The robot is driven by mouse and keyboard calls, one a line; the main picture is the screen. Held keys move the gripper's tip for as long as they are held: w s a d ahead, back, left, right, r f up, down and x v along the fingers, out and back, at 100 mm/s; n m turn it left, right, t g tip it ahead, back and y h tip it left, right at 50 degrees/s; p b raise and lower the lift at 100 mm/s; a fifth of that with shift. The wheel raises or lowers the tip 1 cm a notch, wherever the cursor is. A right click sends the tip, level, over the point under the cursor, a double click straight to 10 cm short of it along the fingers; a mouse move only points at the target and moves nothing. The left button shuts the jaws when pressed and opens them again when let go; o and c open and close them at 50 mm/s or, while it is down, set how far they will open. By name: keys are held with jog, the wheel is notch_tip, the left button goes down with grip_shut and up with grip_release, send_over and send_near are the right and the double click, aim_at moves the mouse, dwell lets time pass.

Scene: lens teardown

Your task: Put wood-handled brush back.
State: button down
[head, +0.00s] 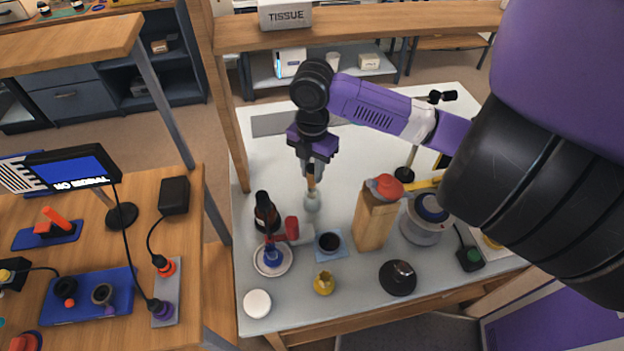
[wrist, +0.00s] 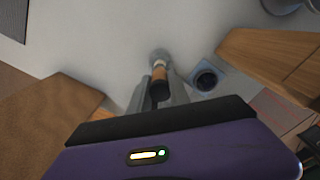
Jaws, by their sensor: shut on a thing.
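The wood-handled brush (head: 311,182) hangs roughly upright below my gripper (head: 311,170), over the white table. In the wrist view the brush (wrist: 160,73) shows as a brown and dark handle between the two grey fingers of my gripper (wrist: 161,88), which is shut on it. A pale rounded part (head: 312,203) shows at the brush's lower end; I cannot tell whether it is the brush's head or a separate holder, nor whether it touches the table.
A dark bottle (head: 266,216) stands left of the brush. A red-headed tool (head: 291,229), a small dark cup (head: 329,242) on a blue square and a wooden block (head: 373,222) stand nearer. The white table (head: 262,165) is fairly clear behind.

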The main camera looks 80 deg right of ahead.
aim_at(312, 181)
jog(key=shift+f, duration=1.9)
jog(key=shift+f, duration=0.15)
jog(key=c, duration=1.2)
grip_release()
notch_tip(312, 181, up, 12)
jog(key=shift+r+b, duration=0.2)
jog(key=shift+b, duration=0.3)
